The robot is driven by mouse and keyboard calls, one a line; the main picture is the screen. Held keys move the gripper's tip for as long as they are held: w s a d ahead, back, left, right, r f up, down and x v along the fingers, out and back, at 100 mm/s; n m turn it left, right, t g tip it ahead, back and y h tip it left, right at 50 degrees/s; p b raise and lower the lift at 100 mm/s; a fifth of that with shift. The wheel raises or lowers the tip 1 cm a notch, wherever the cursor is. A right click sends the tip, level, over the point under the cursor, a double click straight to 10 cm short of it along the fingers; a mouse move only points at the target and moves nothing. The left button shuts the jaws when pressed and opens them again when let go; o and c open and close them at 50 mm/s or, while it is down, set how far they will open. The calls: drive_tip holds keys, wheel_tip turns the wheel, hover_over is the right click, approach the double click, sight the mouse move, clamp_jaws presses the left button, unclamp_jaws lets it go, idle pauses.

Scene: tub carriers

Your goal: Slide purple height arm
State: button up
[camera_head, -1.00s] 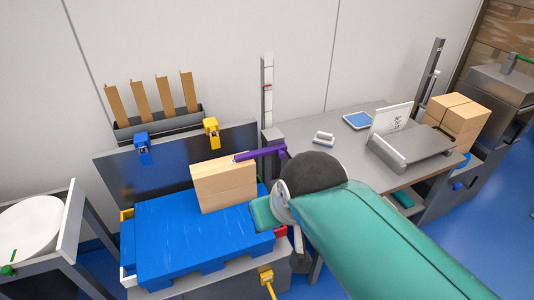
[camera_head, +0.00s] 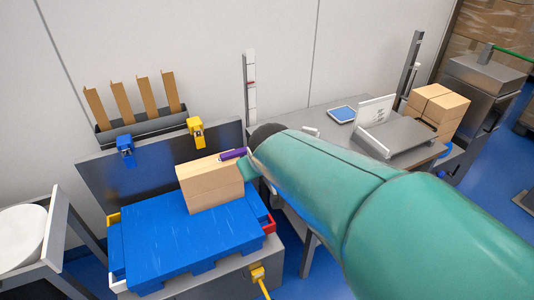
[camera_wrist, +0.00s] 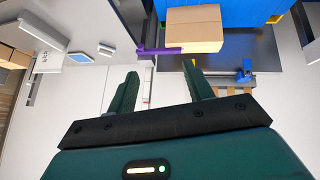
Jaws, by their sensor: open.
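The purple height arm (camera_head: 233,154) reaches out level over the cardboard box (camera_head: 207,188), at its top edge; my arm hides its right end in the head view. In the wrist view the purple arm (camera_wrist: 158,51) lies beyond my fingertips, against the box's edge (camera_wrist: 195,30). The upright scale post (camera_head: 250,85) with a red mark stands behind it. My gripper (camera_wrist: 157,80) is open and empty, its two green fingers spread just short of the purple arm. In the head view my own arm hides the fingers.
The box stands on a blue pallet-like tub (camera_head: 180,235). A blue clip (camera_head: 126,147) and a yellow clip (camera_head: 196,130) sit on the dark back panel. A grey table (camera_head: 315,117) to the right bears a tablet (camera_head: 341,114) and a scale-like device (camera_head: 400,140).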

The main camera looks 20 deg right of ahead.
drive_tip(key=w+d+f+n+t+y, duration=0.1)
drive_tip(key=w+d+f+t, duration=0.1)
drive_tip(key=w+d+f, duration=0.5)
drive_tip(key=w+d+f+n+t, duration=0.15)
drive_tip(key=w+d+f, duration=0.25)
drive_tip(key=w+f, duration=0.5)
drive_tip(key=w+d+f+m+t+y, duration=0.1)
drive_tip(key=d+f+m+t, duration=0.1)
drive_tip(key=d+f+t, duration=0.3)
drive_tip(key=w+d+f+m+t, duration=0.1)
drive_tip(key=w+d+f+t, duration=0.1)
drive_tip(key=f, duration=0.6)
drive_tip(key=w, duration=1.3)
drive_tip(key=shift+w+d, duration=0.15)
drive_tip(key=shift+w, duration=0.1)
drive_tip(key=shift+r, duration=0.1)
clamp_jaws()
wheel_tip(320, 180, up, 8)
drive_tip(key=shift+r, duration=0.2)
